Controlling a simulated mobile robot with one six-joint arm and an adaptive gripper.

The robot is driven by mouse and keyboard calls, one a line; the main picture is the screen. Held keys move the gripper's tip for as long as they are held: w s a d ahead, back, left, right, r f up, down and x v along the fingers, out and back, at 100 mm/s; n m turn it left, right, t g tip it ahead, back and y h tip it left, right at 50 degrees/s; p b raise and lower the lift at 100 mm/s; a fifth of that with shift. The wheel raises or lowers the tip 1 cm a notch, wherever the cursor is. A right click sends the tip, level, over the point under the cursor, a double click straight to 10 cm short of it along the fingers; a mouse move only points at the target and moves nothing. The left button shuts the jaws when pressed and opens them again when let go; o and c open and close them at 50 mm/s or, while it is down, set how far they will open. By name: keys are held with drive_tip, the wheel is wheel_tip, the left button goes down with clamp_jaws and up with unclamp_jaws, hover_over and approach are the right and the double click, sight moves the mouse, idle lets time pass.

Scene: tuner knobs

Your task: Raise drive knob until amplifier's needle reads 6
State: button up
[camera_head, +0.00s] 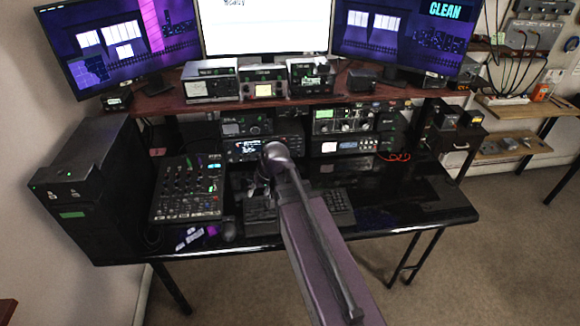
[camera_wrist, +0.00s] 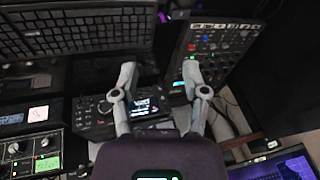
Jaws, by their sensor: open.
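My gripper (camera_wrist: 158,72) is open and empty. Its two fingers are spread in the wrist view, in front of a dark radio (camera_wrist: 150,108) with a lit display and small controls. In the head view my arm partly hides the gripper, and the same radio (camera_head: 245,149) shows just behind it. A box with a lit yellowish meter (camera_head: 264,90) stands on the shelf and may be the amplifier; its needle is too small to read. I cannot tell which control is the drive knob. No contact between the fingers and a knob is visible.
A mixer (camera_head: 188,188) lies left on the black desk (camera_head: 410,205), with a keyboard (camera_head: 335,203) in front. A green-lit unit (camera_head: 342,121) stands right of the radio. The shelf (camera_head: 160,102) overhangs the radios. The desk's right side is mostly clear.

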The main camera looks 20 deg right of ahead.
drive_tip(key=w+d+f+m+t+y+b, duration=0.1)
drive_tip(key=w+d+f+m+t+b, duration=0.2)
drive_tip(key=w+f+b, duration=0.45)
drive_tip(key=w+d+f+m+t+h+b, duration=0.1)
drive_tip(key=w+d+f+t+b, duration=0.1)
drive_tip(key=d+b, duration=0.4)
drive_tip(key=w+d+f+m+t+h+b, duration=0.1)
drive_tip(key=w+d+f+m+t+b, duration=0.1)
drive_tip(key=w+d+b, duration=0.3)
drive_tip(key=w+d+f+m+t+h+b, duration=0.1)
drive_tip(key=w+d+f+t+b, duration=0.3)
drive_tip(key=d+b, duration=0.4)
drive_tip(key=shift+d+f+m, duration=0.2)
drive_tip(key=shift+d+m, duration=0.5)
drive_tip(key=shift+d, duration=0.7)
drive_tip(key=shift+w+d+t+b, duration=0.1)
drive_tip(key=shift+d+t+b, duration=0.2)
drive_tip(key=shift+d, duration=0.25)
drive_tip(key=shift+w, duration=0.15)
drive_tip(key=b+x, duration=0.3)
drive_tip(key=x, duration=1)
drive_tip(key=shift+w, duration=0.25)
clamp_jaws()
